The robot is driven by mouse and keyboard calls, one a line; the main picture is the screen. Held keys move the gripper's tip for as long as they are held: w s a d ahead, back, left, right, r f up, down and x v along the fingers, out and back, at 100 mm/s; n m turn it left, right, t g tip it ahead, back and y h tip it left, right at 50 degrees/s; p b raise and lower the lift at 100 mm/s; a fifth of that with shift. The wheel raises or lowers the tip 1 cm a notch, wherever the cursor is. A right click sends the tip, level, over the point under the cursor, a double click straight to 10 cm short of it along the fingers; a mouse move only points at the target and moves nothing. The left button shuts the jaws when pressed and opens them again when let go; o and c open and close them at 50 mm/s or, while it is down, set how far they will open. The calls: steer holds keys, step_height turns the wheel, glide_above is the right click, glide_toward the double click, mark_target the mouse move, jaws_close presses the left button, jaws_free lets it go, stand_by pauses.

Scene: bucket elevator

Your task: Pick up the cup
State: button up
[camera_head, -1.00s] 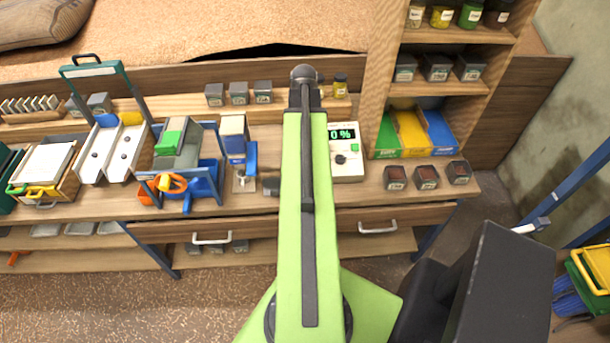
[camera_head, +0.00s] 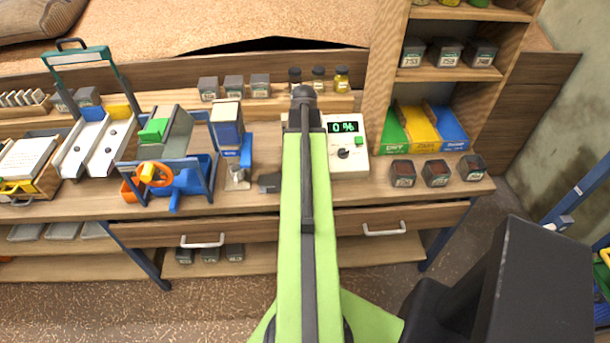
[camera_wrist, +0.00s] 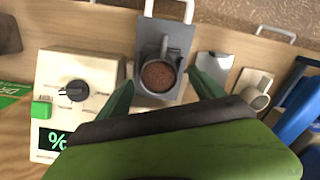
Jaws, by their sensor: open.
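In the wrist view a round grey cup (camera_wrist: 159,75) full of brown granules sits on a dark grey holder (camera_wrist: 176,33). My gripper (camera_wrist: 162,95) is open, with one green finger on each side of the cup in the picture. I cannot tell whether they touch it. In the head view my green arm hides this cup.
A beige box with a dial (camera_head: 347,148) and a "0 %" display stands right of my arm. A blue-and-orange crank machine (camera_head: 170,175) stands to the left. Several dark labelled containers (camera_head: 436,173) stand on the right. Drawer handles (camera_head: 384,229) stick out at the bench front.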

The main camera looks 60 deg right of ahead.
step_height(320, 180, down, 4)
steer(key=shift+d+r+b, duration=0.1)
steer(key=shift+b, duration=1.15)
steer(key=shift+r, duration=0.15)
steer(key=c, duration=1.6)
steer(key=shift+r+p, duration=0.15)
steer(key=shift+p, duration=0.15)
step_height(320, 180, up, 4)
steer(key=p, duration=0.4)
steer(key=shift+r, duration=0.15)
steer(key=s+r+p, duration=0.1)
steer(key=s, duration=0.3)
steer(key=s+r+p, duration=0.2)
steer(key=s, duration=0.2)
steer(key=s+d+r+p, duration=0.1)
steer(key=s+r+p, duration=0.1)
steer(key=s, duration=0.1)
steer(key=shift+s, duration=0.4)
